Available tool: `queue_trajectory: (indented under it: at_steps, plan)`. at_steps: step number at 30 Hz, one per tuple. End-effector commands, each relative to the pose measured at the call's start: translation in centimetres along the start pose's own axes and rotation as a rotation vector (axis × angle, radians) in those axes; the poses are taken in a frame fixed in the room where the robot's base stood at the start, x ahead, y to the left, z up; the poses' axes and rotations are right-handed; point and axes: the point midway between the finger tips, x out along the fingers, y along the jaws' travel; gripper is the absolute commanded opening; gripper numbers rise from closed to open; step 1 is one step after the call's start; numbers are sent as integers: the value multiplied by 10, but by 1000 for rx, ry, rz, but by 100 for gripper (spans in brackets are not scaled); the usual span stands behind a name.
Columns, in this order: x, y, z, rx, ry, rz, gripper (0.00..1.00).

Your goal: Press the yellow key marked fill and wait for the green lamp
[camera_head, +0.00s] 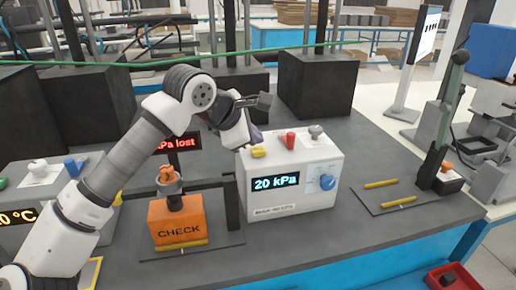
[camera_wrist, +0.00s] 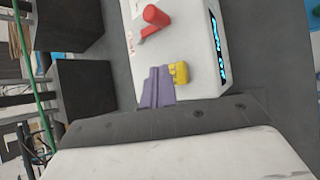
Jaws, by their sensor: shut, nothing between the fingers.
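The yellow key (camera_head: 258,152) sits on the top left of a white box (camera_head: 318,178) whose display reads 20 kPa. My gripper (camera_head: 256,134) is shut and empty, its purple fingertips close behind and above the yellow key. In the wrist view, the fingertips (camera_wrist: 163,72) are together right beside the yellow key (camera_wrist: 180,73); I cannot tell whether they touch it. The fill marking is not readable. I see no lit green lamp on the white box.
A red key (camera_head: 291,140) and a grey knob (camera_head: 316,131) stand on the same box top, with a blue dial (camera_head: 327,182) on its front. An orange CHECK block (camera_head: 176,222) and a red "kPa lost" sign (camera_head: 177,142) are to the left. Dark blocks (camera_head: 318,82) stand behind.

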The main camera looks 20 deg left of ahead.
Motion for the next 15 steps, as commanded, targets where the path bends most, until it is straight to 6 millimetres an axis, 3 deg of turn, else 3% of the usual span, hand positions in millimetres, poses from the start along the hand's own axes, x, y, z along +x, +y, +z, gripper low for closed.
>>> queue_trajectory:
  at_steps: [15]
  plan:
    - [-25, 18, 18, 0, -1, 1, 0]
